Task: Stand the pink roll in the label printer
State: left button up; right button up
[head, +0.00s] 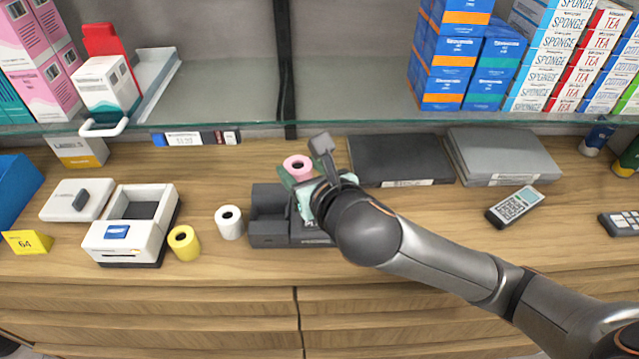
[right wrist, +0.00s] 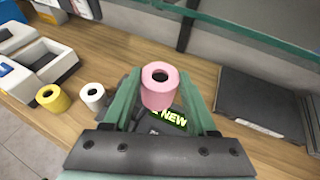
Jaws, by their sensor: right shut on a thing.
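The pink roll (head: 297,166) is upright between the green fingers of my right gripper (head: 303,180), above the dark machine on the counter. In the right wrist view the pink roll (right wrist: 159,86) is held between the fingertips of my right gripper (right wrist: 160,92). The white box with an open, empty bay (head: 100,243), which looks like the label printer, stands to the left on the counter. It also shows at the left of the right wrist view (right wrist: 30,55). My left gripper is not in view.
A yellow roll (head: 183,243) and a white roll (head: 229,222) stand between the label printer and the dark machine (head: 268,232). A white lid-like piece (head: 62,203) lies left of the printer. A glass shelf (head: 230,95) with boxes overhangs the counter's back.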

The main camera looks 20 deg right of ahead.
jog(key=w+d+f, duration=0.2)
jog(key=w+d, duration=0.1)
jog(key=shift+d+f, duration=0.2)
jog(key=shift+d, duration=0.05)
jog(key=w+f, duration=0.1)
jog(key=d+f+b, duration=0.1)
jog(key=f, duration=0.1)
jog(key=w+d+f, duration=0.1)
jog(key=shift+w+d+f, duration=0.15)
jog(key=shift+w+f, duration=0.05)
jog(key=shift+w, duration=0.1)
jog(key=shift+w+d+f, duration=0.15)
jog(key=shift+f, duration=0.05)
jog(key=f, duration=0.1)
jog(key=f+b, duration=0.1)
jog(key=shift+w+d+f, duration=0.1)
jog(key=shift+d+f, duration=0.1)
jog(key=shift+f, duration=0.6)
jog(key=shift+f, duration=0.15)
jog(key=o, duration=1.4)
jog(key=shift+c, duration=0.2)
